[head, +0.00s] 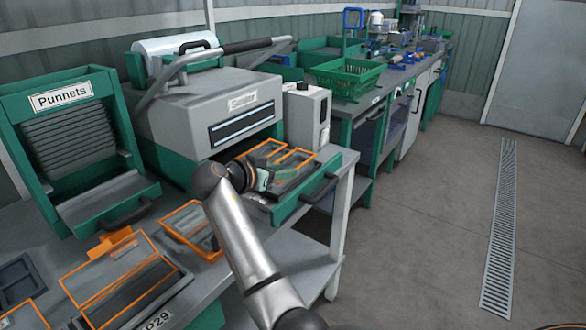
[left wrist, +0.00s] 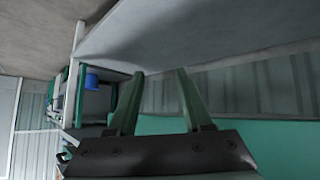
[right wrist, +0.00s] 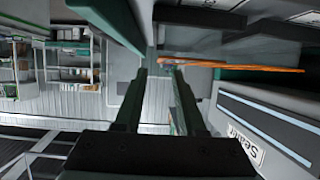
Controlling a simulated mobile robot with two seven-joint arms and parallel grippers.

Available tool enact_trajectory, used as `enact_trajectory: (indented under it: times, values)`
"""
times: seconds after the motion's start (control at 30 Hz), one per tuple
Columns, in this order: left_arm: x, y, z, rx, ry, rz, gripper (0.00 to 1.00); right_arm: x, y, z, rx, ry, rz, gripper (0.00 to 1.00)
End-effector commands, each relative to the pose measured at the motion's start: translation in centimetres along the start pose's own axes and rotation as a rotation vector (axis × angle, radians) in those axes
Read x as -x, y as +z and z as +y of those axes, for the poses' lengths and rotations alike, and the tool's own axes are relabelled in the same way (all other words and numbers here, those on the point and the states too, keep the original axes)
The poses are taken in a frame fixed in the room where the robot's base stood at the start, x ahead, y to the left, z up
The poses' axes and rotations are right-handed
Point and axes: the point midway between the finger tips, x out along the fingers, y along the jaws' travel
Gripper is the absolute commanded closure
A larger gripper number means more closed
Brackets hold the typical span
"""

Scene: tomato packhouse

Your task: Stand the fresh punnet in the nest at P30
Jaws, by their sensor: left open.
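The green "Punnets" dispenser (head: 60,97) stands at the far left, with dark ribbed shapes inside; I cannot single out the fresh punnet. An orange-rimmed frame (head: 120,280) lies on the bench beside the P29 label (head: 157,318). No P30 label is readable. My right gripper (head: 264,179) is over the sealer's drawer, beside an orange-rimmed frame (head: 287,157). In the right wrist view its fingertips (right wrist: 158,72) are apart, near an edge-on orange frame (right wrist: 235,65); whether they grip it is unclear. My left gripper (left wrist: 160,73) is open and empty under a grey surface.
The grey sealer (head: 205,100) stands behind its pulled-out green drawer (head: 318,178). A smaller orange-rimmed tray (head: 190,228) lies on the bench in front. A white box (head: 306,112) stands beside the sealer. A green crate (head: 350,76) sits farther back. The floor at right is clear.

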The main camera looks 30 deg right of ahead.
Motion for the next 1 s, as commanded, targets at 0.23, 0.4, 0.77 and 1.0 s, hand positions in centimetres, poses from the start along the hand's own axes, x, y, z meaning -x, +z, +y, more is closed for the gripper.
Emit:
enact_trajectory:
  times: [0.23,0.4,0.77,1.0]
  values:
    - [0.0,0.1,0.1,0.000,0.001,-0.002,0.50,3.5,0.0,0.0,-0.001,-0.001,-0.001,0.61]
    - [-0.1,0.0,0.1,-0.001,0.001,-0.001,0.50,4.0,0.0,0.0,0.000,0.001,0.000,0.61]
    - [-0.1,-0.1,0.1,-0.001,0.002,0.000,0.50,3.9,0.0,0.0,-0.001,0.001,0.000,0.61]
    - [-0.1,-0.1,0.1,-0.001,0.002,0.001,0.50,3.9,0.0,0.0,-0.001,0.001,0.000,0.61]
